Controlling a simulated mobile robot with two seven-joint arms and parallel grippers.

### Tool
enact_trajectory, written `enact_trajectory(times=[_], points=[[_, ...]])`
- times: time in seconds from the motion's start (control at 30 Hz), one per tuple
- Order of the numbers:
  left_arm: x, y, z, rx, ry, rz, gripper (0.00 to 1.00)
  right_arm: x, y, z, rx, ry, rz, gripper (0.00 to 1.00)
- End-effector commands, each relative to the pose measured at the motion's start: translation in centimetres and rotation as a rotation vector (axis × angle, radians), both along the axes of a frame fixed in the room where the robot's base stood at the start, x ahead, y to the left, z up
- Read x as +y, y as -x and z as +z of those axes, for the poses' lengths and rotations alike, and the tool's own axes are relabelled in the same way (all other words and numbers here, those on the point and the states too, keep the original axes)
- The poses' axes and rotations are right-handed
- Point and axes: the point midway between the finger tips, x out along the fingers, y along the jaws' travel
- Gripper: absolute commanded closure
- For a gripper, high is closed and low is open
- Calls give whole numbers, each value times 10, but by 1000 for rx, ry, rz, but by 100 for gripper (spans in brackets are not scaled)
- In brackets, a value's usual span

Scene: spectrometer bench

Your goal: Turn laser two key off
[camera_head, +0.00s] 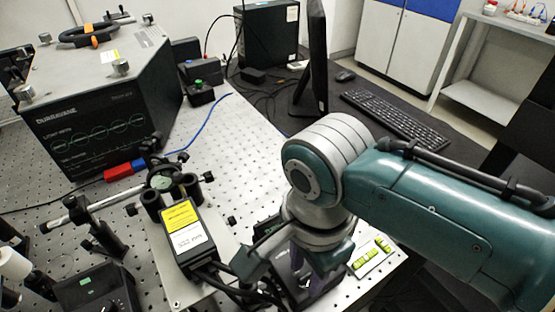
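My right arm comes in from the right, and its gripper (285,272) points down at the lower middle of the bench. Its fingers are dark and partly lost among black cables and parts, so whether they are open or shut is unclear. A dark unit partly shows under and behind the gripper, mostly hidden by it. No laser key can be made out. A black laser-like box (186,236) with a yellow and a white label lies just left of the gripper. My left gripper is not in view.
The large black spectrometer (100,108) stands at the back left, with small black boxes (200,93) beside it. A post-and-rod mount (95,225) stands at the left. A monitor (313,62) and keyboard (398,117) are behind my arm. Perforated bench is bare around (235,135).

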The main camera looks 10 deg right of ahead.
Motion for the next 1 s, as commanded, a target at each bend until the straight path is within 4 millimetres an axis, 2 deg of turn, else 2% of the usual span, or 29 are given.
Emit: enact_trajectory(times=[0.27,0.6,1.0], points=[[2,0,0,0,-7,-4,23,0,0,-2,0,0,0,61],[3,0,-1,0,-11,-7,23,0,0,-2,0,0,1,100],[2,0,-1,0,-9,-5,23,0,0,-2,1,-1,1,100]])
